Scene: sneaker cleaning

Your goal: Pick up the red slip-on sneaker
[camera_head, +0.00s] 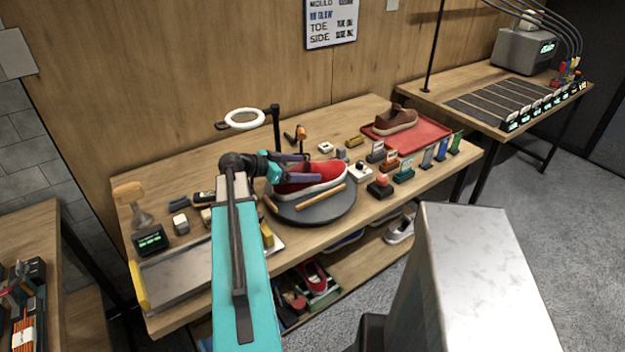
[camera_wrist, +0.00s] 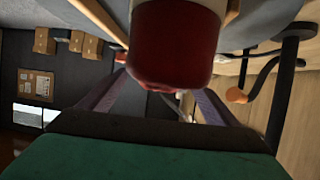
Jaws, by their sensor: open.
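The red slip-on sneaker (camera_head: 322,175) with a white sole rests on a round dark turntable (camera_head: 330,210) on the workbench. Its red end fills the top middle of the wrist view (camera_wrist: 172,45). My gripper (camera_head: 303,170) is at the sneaker's left end in the head view. It is open, with the two purple fingers apart. In the wrist view the sneaker's red end shows between and above the fingers (camera_wrist: 160,88). I cannot tell whether either finger touches it. My gripper and arm hide part of the sneaker's left end.
Two wooden bars lie on the turntable; the front one (camera_head: 322,202) is beside the sneaker. A ring lamp (camera_head: 245,119) stands behind my gripper. Small labelled blocks (camera_head: 380,187) stand to the right. A red tray (camera_head: 432,138) holds a brown shoe (camera_head: 396,121) at the back right.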

